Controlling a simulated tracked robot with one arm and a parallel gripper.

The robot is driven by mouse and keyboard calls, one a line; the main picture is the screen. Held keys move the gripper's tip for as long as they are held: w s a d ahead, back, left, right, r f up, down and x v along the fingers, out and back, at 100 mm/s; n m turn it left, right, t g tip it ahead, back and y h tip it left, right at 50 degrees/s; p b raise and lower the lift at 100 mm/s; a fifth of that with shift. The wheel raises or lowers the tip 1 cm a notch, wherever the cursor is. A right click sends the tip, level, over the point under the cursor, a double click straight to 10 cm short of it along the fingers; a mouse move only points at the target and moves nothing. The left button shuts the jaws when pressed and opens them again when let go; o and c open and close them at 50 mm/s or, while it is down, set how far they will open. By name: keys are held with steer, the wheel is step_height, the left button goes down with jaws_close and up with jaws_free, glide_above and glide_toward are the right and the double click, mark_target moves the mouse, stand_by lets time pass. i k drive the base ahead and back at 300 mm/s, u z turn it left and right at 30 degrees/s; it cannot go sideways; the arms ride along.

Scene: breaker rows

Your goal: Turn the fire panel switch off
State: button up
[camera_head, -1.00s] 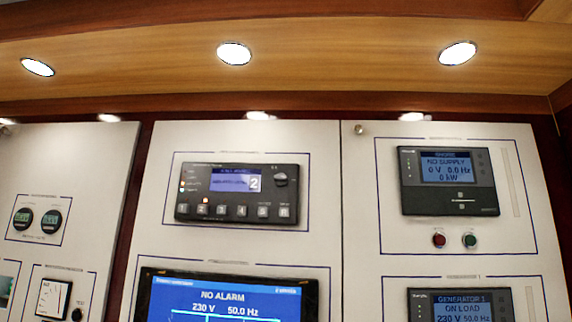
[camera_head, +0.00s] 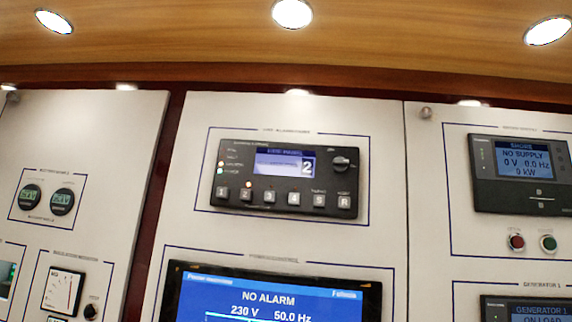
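No switch that I can read as the fire panel switch shows. A black control unit (camera_head: 289,222) sits on the middle white panel, with a small display reading 2, a row of square buttons and a dark rotary knob (camera_head: 342,164) at its upper right. The labels over the units are too small to read surely. My gripper is not in view.
A blue screen (camera_head: 262,299) reading NO ALARM is below the unit. Shore (camera_head: 524,161) and generator (camera_head: 541,310) displays are at right, with red (camera_head: 516,242) and green (camera_head: 548,242) buttons between. Gauges (camera_head: 62,201) are at left. A wooden overhang (camera_head: 400,35) with lamps spans the top.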

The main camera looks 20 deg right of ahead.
mark_target(340, 163)
steer(key=z, duration=0.2)
steer(key=i, duration=1.2)
steer(key=z, duration=0.7)
